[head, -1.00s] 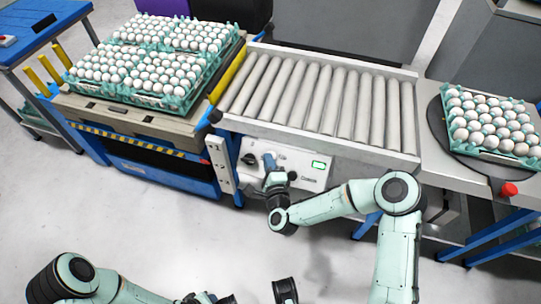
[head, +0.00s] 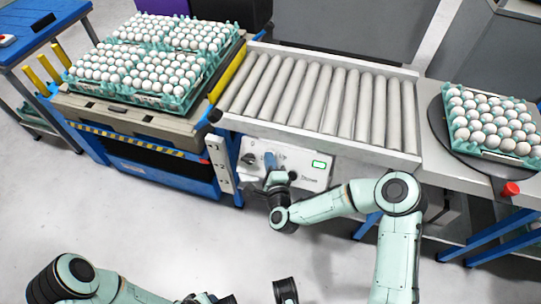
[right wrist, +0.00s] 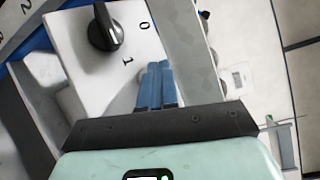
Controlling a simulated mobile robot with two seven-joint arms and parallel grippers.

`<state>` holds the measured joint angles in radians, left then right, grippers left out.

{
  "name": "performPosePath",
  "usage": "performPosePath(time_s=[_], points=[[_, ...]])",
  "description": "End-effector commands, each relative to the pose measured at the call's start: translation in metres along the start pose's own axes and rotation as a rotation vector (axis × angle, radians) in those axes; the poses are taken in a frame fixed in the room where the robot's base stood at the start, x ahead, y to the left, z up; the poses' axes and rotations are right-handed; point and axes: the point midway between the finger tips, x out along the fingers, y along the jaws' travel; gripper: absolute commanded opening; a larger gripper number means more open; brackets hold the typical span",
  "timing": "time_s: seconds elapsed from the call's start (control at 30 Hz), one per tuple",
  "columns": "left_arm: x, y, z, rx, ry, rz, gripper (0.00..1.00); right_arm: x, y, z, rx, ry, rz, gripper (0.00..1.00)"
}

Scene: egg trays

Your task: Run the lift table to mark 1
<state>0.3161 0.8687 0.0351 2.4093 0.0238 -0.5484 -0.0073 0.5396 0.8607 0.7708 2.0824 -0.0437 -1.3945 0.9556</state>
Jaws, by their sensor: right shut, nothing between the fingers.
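The lift table (head: 150,125) stands at the left of the head view, with a blue frame and a platform carrying full egg trays (head: 110,90). My left arm is cut off at the bottom edge.
The roller conveyor (head: 320,100) runs from the lift table to a dark turntable (head: 437,125) bearing one egg tray (head: 456,140). A red button (head: 511,188) sits at the right. A blue cart (head: 40,45) stands far left. The floor in front is clear.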

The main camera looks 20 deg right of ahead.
Motion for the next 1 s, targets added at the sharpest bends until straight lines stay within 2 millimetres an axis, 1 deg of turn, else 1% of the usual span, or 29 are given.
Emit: performPosePath(time_s=[1.0], points=[[0.0051, -0.0014, 0.0004, 0.000, -0.002, -0.001, 0.43, 0.0056, 0.0041, -0.0039, 0.000, -0.001, 0.000, 0.00]])
